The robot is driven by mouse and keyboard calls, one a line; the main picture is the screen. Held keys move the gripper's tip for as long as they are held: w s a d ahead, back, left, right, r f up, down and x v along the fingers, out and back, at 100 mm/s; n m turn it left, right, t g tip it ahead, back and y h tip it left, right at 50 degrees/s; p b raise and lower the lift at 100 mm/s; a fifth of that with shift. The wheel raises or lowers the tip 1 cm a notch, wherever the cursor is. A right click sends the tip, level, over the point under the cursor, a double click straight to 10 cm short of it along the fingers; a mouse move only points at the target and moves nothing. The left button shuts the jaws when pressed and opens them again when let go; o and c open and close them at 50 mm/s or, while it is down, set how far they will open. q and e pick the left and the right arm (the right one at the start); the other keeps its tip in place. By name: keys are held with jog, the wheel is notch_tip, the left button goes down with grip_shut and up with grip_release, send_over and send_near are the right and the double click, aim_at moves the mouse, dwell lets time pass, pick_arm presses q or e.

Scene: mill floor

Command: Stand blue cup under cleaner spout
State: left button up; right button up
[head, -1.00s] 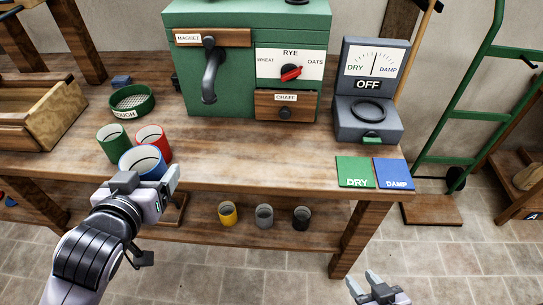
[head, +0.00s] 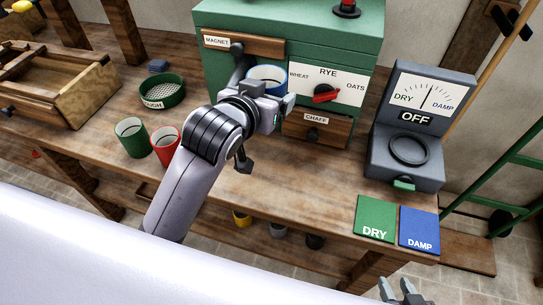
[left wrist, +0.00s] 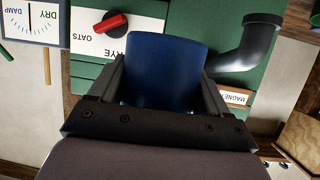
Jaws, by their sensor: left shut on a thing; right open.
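The blue cup (head: 268,76) is held in my left gripper (head: 272,100), in front of the green cleaner (head: 300,30). In the left wrist view the blue cup (left wrist: 163,72) sits between the two fingers. The dark spout (head: 238,66) shows partly in the head view, with the cup close beside it on the right. The left wrist view shows the bent spout (left wrist: 248,45) just right of the cup. Whether they touch I cannot tell. My right gripper (head: 404,294) is open and empty at the lower edge of the head view.
Green (head: 131,138) and red (head: 165,147) cups stand on the bench left of my arm, near a green sieve (head: 162,92). A grey meter (head: 408,130) and green (head: 374,217) and blue (head: 419,228) mats are at the right. Several cups sit on the lower shelf.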

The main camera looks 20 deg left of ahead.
pick_arm(q)
jog(key=f+b, duration=0.1)
jog(key=f, duration=1.3)
jog(key=shift+s+b, duration=0.2)
jog(key=shift+b, duration=0.2)
jog(key=shift+f+b, duration=0.35)
jog(key=shift+f, duration=2.05)
jog(key=shift+f, duration=0.2)
jog(key=o, duration=1.1)
jog(key=shift+o, duration=0.2)
